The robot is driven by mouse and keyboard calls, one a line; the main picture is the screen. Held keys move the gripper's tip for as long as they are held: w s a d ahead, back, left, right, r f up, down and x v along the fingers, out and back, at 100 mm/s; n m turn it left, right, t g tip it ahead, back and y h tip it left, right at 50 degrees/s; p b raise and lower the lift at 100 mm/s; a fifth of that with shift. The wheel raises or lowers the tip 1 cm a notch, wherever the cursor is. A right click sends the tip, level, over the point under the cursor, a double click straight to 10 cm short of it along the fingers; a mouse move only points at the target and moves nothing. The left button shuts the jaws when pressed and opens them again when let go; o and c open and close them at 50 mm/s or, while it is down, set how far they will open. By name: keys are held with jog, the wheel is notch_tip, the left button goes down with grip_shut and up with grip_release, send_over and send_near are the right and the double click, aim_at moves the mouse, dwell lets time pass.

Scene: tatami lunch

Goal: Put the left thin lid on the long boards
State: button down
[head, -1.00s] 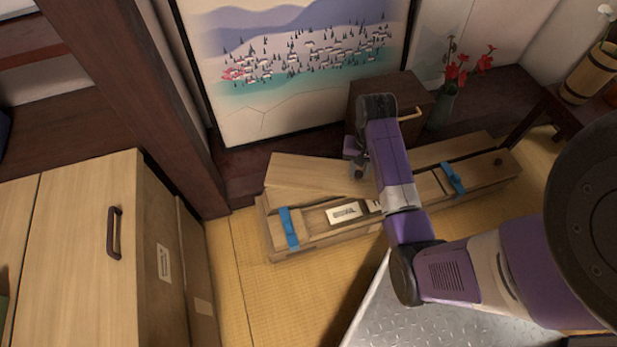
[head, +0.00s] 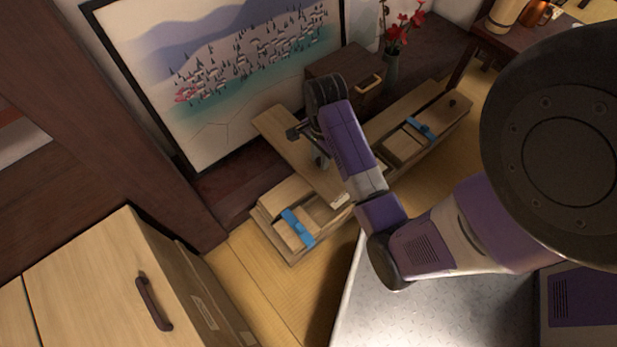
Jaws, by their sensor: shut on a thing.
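My gripper (head: 319,158) is shut on a thin light wooden lid (head: 281,136), partly hidden by my arm. The lid lies crosswise over the middle of a long wooden box (head: 277,243), its far end sticking out behind toward the picture. Blue straps cross the box near its left end (head: 297,227) and right end (head: 421,130). Long light boards (head: 401,107) show along the back of the box, right of my arm. I cannot tell whether the lid touches the box.
A framed landscape picture (head: 225,80) and a small drawer cabinet (head: 345,68) stand close behind. A vase with red flowers (head: 391,65) is behind on the right. A wooden cabinet (head: 95,285) is at the left. Tatami floor (head: 270,300) is clear in front.

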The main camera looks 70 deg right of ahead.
notch_tip(320, 180, down, 20)
jog(key=b, duration=0.9)
jog(key=shift+b, duration=0.35)
jog(key=c, duration=1.2)
grip_release()
